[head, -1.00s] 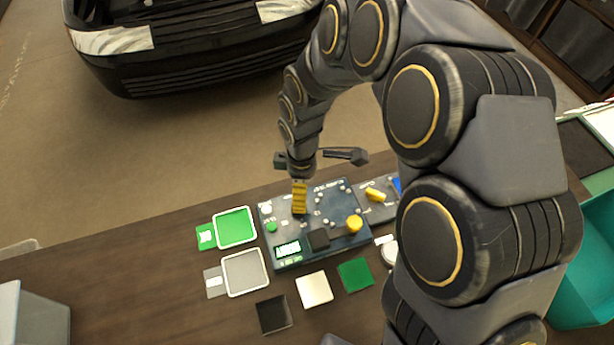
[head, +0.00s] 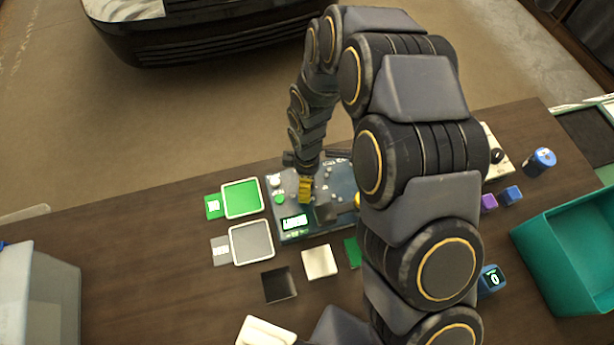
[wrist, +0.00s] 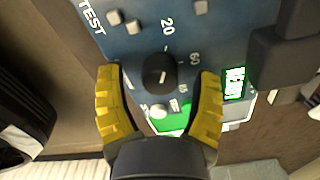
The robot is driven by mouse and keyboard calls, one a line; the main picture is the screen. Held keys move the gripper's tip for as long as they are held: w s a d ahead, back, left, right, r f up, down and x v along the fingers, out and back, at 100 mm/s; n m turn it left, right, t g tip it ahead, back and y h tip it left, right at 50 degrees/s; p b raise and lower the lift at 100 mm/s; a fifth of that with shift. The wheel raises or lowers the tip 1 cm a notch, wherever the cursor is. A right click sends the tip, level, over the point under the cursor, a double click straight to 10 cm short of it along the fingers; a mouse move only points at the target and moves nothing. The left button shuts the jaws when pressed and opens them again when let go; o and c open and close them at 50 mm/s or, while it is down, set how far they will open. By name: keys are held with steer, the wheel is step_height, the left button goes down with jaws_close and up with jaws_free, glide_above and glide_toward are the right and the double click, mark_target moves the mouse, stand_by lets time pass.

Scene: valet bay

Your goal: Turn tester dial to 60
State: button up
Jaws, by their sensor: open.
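The blue tester panel (head: 286,212) lies on the dark wooden bench, partly hidden by my arm in the head view. Its dark round dial (wrist: 160,75) shows in the wrist view, with a short white mark on top. The printed 20 lies above the dial and 60 to its right; I cannot tell exactly which value the mark points at. A lit display (wrist: 235,83) sits to the right of the dial. My gripper (wrist: 161,108) is open, its yellow fingers to the left and right of the dial; contact is not visible. In the head view my gripper (head: 306,188) is low at the tester.
A dark block (wrist: 283,55) stands on the panel right of the fingers. Green (head: 242,199) and grey (head: 252,244) framed trays lie left of the tester. A white square (head: 320,262) and black square (head: 280,285) lie in front. A teal bin (head: 560,225) stands right.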

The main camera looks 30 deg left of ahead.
jaws_close()
steer(key=shift+m, duration=0.3)
steer(key=m, duration=1.1)
steer(key=shift+m, duration=0.3)
stand_by(0.4)
jaws_free()
